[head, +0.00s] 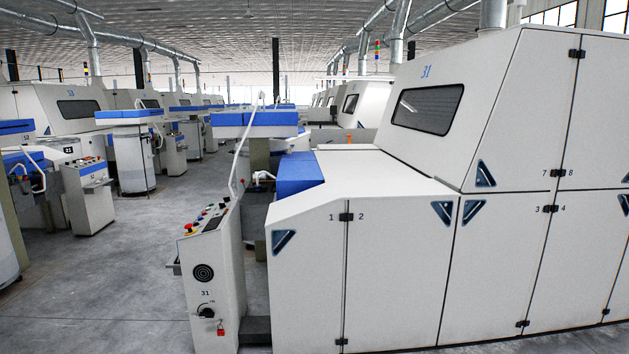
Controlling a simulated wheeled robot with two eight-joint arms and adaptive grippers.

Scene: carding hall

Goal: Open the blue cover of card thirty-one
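Card thirty-one (400,270) is the large white machine on the right, with "31" in blue on its upper housing beside a dark window. A blue cover (300,172) lies over the upper left end of its low front section. The cover looks down flat, and its far side is partly hidden. White panels numbered 1 to 4, 7 and 8 on the side are shut, with dark triangular handles. Neither of my grippers is in view.
A white control cabinet (215,280) marked 31 stands left of the card, with buttons on top and a red padlock. Behind it is a blue-topped unit (255,120) with a white hose. The grey floor (110,285) at left is clear. More machines line the aisle.

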